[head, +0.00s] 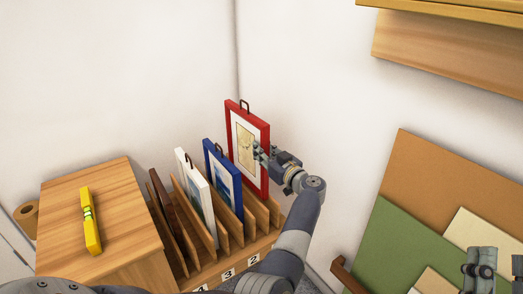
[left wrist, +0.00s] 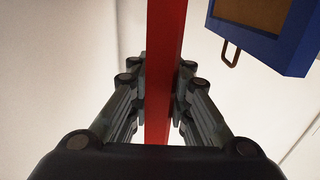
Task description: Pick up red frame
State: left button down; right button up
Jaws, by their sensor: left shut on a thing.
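The red frame (head: 262,133) stands upright in the right-hand part of the slotted wooden rack (head: 236,255), with a pale print inside and a dark hanging loop on top. My left gripper (head: 261,152) is at its right side edge. In the left wrist view the red frame (left wrist: 166,70) runs between the two fingers of the left gripper (left wrist: 160,95), which are shut on it. My right gripper (head: 492,265) is partly in view at the lower right corner, and its fingers show apart with nothing seen between them.
A blue frame (head: 211,156), a white frame (head: 183,163) and a dark brown frame (head: 161,195) stand in rack slots to the left. A wooden cabinet (head: 130,210) bears a yellow level (head: 91,235). Coloured boards (head: 395,225) lean at right, below a wooden shelf (head: 440,55).

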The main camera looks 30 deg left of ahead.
jog(key=w+f+g+h+p, duration=0.3)
jog(key=f+g, duration=0.5)
jog(key=f, duration=0.5)
jog(key=s+d+f+g+h+p, duration=0.1)
jog(key=s+d+f+g, duration=0.1)
jog(key=s+f+g, duration=0.2)
jog(key=s+d+f+g+h+p, duration=0.1)
jog(key=s+f+g, duration=0.3)
jog(key=f, duration=0.4)
jog(key=shift+d+f+m+p, duration=0.25)
jog(key=shift+d+m+p, duration=0.2)
jog(key=shift+d, duration=0.45)
jog(key=shift+w, duration=0.1)
